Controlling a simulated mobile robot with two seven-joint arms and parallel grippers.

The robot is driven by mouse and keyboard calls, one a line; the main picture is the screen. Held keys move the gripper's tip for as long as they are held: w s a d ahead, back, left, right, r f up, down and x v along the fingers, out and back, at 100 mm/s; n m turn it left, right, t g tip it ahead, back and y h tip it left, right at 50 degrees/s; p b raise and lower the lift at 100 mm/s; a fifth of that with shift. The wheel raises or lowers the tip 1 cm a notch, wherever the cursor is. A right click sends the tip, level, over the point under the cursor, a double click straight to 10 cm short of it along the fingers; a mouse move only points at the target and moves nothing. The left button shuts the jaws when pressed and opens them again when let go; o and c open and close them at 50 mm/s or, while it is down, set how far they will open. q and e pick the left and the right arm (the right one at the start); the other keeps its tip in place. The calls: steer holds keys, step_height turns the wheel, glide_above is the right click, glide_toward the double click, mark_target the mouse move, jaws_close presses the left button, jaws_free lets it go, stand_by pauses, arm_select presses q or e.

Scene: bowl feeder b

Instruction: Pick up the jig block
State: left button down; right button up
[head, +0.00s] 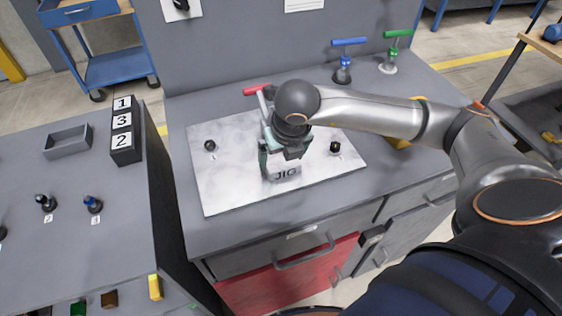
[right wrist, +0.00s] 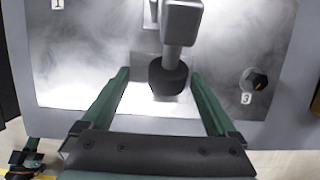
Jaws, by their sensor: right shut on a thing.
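My left gripper is not in view.
A red handle (head: 257,90) stands just behind the gripper. Black knobs are on the plate at left (head: 210,146) and right (head: 335,148). Blue (head: 344,65) and green (head: 391,55) handled clamps stand at the back right. A numbered black block (head: 124,135) is on the left table.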

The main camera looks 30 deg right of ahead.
steer(key=c, duration=0.9)
steer(key=shift+o, duration=0.2)
steer(key=shift+r, duration=0.1)
